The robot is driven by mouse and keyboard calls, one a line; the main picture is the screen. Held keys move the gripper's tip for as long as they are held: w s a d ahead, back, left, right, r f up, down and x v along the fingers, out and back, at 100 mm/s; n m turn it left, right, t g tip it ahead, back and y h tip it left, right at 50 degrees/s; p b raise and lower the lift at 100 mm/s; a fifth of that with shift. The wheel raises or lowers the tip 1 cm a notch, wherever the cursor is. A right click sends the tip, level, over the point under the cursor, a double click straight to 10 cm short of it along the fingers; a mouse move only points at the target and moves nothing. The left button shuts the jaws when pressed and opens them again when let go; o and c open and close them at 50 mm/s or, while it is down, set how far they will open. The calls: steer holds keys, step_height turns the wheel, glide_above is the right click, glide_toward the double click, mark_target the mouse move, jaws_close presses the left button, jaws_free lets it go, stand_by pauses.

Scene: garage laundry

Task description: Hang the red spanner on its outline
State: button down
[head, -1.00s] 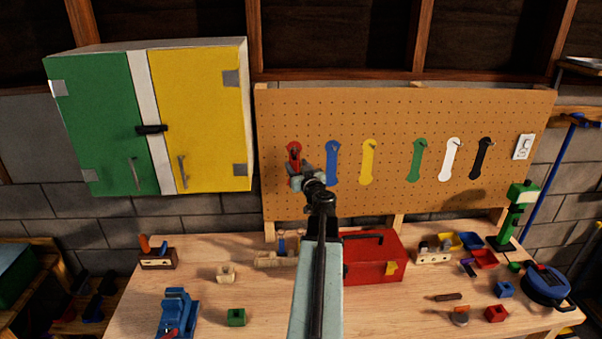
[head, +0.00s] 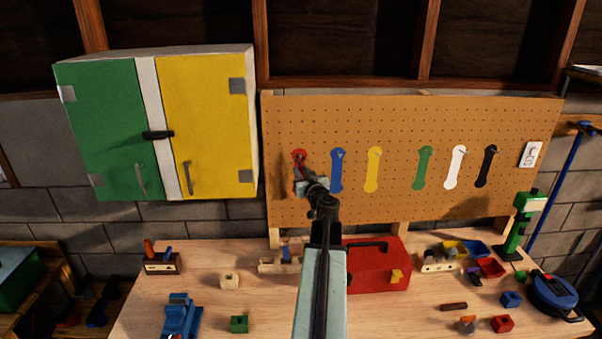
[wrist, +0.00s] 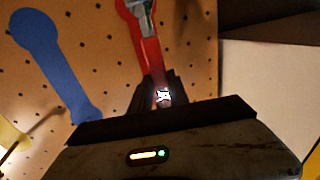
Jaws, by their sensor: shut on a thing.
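My gripper (head: 308,184) is raised in front of the pegboard (head: 400,130), at its left end. It is shut on the lower end of the red spanner (wrist: 151,52), whose grey head points up in the wrist view. The spanner lies over the red outline (head: 299,155), the leftmost in the row, and covers much of it. The outline's rounded top shows beside the grey head in the wrist view (wrist: 125,6). I cannot tell whether the spanner is on a peg or touches the board.
Blue (head: 338,170), yellow, green, white and black outlines continue to the right. A green and yellow cabinet (head: 160,125) hangs close on the left. Below, the workbench (head: 200,300) holds a red toolbox (head: 375,268), a blue vise-like tool (head: 180,316) and several small blocks.

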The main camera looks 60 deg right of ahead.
steer(key=c, duration=1.2)
jaws_free()
steer(key=shift+o, duration=0.2)
